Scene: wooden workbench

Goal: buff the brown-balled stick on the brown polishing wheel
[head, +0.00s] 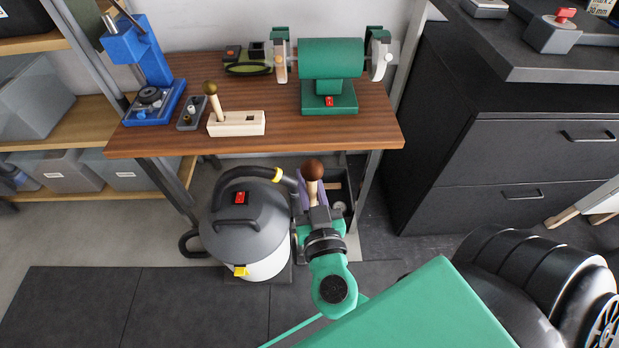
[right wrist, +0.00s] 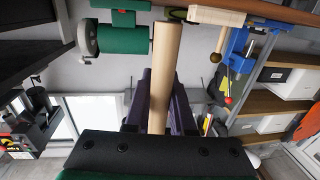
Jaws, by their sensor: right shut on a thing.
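The brown-balled stick (head: 313,170) stands roughly upright in my right gripper (head: 318,203), ball at the top, in front of and below the bench's front edge. My right gripper is shut on its pale wooden shaft. In the right wrist view the shaft (right wrist: 163,70) rises between the purple fingers of the gripper (right wrist: 158,112); its ball is not visible there. The green polishing machine (head: 332,60) stands at the bench's back right. Its left wheel (head: 281,68) looks tan and its right wheel (head: 379,68) whitish. The stick is apart from both. My left gripper is not in view.
A wooden block (head: 237,124) with a second, olive-brown-balled stick (head: 211,95) stands on the bench (head: 270,143). A blue press (head: 143,65) is at the bench's left. A grey vacuum (head: 245,225) stands close left of my right gripper. The bench's front right is clear.

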